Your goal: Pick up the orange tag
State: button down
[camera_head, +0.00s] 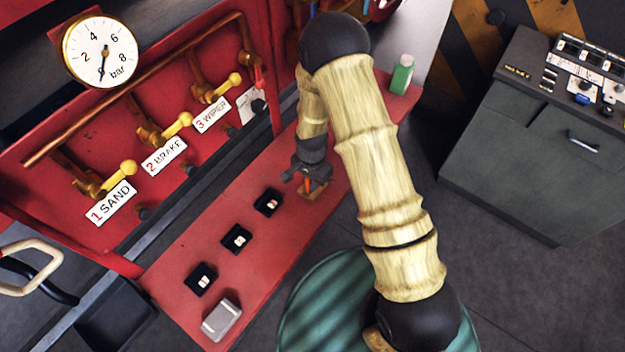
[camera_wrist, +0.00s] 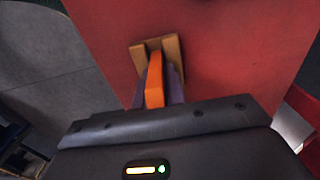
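The orange tag (camera_wrist: 155,82) stands upright at a small wooden holder (camera_wrist: 172,50) on the red shelf. In the head view, a little of the orange tag (camera_head: 309,185) shows under my gripper (camera_head: 306,178), with the wooden holder (camera_head: 314,195) below it. In the wrist view, the dark purplish fingers of my gripper (camera_wrist: 157,90) lie on both sides of the tag. Whether they touch it is unclear. The tag's lower end is partly hidden by the gripper body and the holder.
The red shelf (camera_head: 243,278) carries several black square pieces (camera_head: 236,239), a grey block (camera_head: 221,319) and a green bottle (camera_head: 402,75). The red panel with yellow-handled valves (camera_head: 179,122) and a gauge (camera_head: 100,51) rises at the left. A grey cabinet (camera_head: 535,150) stands at the right.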

jog(key=shift+r, duration=0.1)
notch_tip(320, 180, up, 10)
jog(key=shift+f+b, duration=0.1)
jog(key=shift+b, duration=1.1)
dwell(0.6)
